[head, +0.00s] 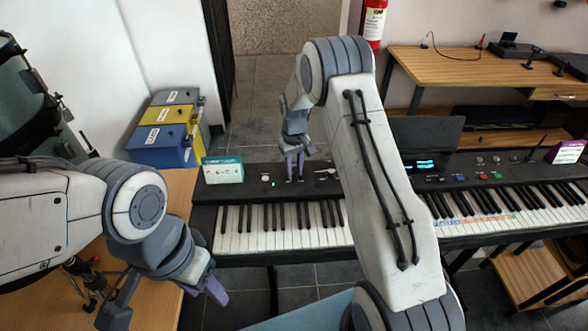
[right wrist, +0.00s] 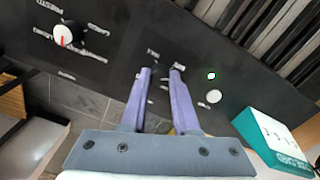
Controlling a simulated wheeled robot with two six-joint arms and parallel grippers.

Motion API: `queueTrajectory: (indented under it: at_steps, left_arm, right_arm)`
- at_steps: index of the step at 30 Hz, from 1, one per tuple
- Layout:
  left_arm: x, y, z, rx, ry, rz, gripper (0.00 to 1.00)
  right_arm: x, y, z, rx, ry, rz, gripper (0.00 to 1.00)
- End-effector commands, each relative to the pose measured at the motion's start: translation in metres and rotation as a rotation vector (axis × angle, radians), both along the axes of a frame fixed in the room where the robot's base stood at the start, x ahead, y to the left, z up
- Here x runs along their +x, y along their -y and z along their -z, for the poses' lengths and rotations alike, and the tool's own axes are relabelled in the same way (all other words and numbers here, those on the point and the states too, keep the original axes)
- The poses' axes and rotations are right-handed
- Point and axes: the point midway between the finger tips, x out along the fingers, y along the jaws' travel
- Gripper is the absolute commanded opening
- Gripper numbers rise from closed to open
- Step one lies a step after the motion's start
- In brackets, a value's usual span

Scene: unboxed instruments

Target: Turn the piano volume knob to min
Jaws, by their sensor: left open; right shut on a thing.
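The piano (head: 235,195) is a black keyboard on a stand, with small controls on its back panel. My right gripper (head: 294,178) reaches down onto this panel. In the right wrist view my right gripper (right wrist: 162,70) has its purple fingers at the panel with a narrow gap, among small white labels. It is shut on what appears to be the volume knob, which the fingers hide. A white knob with a red mark (right wrist: 68,33) stands apart at the left, with a label like "PRESTO". My left gripper (head: 166,300) is open and empty at the lower left.
A teal-and-white box (head: 222,170) stands at the panel's left end; it also shows in the right wrist view (right wrist: 280,140). A green light (right wrist: 211,76) and white button (right wrist: 214,96) lie right of the fingers.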

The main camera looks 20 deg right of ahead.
Motion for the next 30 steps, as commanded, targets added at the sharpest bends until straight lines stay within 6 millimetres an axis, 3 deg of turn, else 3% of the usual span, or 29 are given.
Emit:
queueTrajectory:
  at_steps: [15, 30]
  left_arm:
    - [0.0000, 0.0000, -0.0011, 0.000, 0.000, 0.000, 0.50]
    - [0.0000, 0.0000, -0.0012, 0.000, 0.000, 0.000, 0.50]
  right_arm:
    - [0.0011, 0.0000, -0.0013, -0.001, 0.003, -0.347, 0.00]
    - [0.0010, 0.0002, -0.0013, -0.001, 0.003, -0.418, 0.00]
